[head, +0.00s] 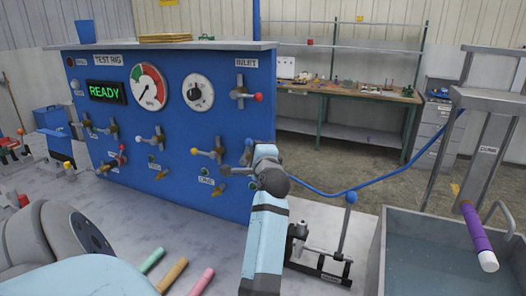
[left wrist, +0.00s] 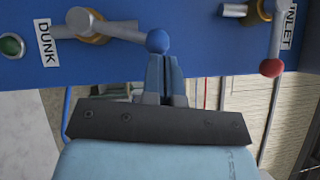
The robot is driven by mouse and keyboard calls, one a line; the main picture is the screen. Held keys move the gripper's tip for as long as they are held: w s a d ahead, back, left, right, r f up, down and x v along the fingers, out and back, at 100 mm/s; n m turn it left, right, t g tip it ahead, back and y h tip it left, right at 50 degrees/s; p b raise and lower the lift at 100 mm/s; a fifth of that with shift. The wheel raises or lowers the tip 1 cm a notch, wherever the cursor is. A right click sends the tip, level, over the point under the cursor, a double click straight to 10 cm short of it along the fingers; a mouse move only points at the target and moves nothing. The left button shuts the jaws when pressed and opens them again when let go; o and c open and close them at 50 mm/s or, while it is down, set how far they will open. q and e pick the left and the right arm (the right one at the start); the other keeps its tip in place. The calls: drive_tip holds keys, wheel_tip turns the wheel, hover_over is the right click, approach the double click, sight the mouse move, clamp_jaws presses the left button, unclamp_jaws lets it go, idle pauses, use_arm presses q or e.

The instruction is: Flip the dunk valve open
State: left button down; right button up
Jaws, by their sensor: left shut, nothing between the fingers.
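The dunk valve (left wrist: 88,25) is on the blue panel in the left wrist view, beside the label reading DUNK. Its grey lever (left wrist: 122,28) points right across the picture and ends in a blue ball (left wrist: 158,40). My left gripper (left wrist: 165,62) is shut and empty. Its fingertips are right at the blue ball; whether they touch it I cannot tell. My right gripper is not in view.
The inlet valve's red ball (left wrist: 271,67) is near the gripper. Other levered valves, such as one with a yellow knob (head: 194,151), crowd the test rig (head: 125,180).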

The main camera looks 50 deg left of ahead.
use_arm(q)
drive_tip(key=shift+s+a+r, duration=0.25)
drive_tip(key=shift+a+r, duration=0.05)
drive_tip(key=shift+a, duration=0.2)
drive_tip(key=shift+s+a+r, duration=0.2)
drive_tip(key=shift+a+r, duration=0.1)
drive_tip(key=shift+a, duration=0.15)
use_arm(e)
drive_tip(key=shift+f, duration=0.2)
use_arm(q)
drive_tip(key=shift+s+a+r, duration=0.1)
drive_tip(key=shift+r, duration=0.1)
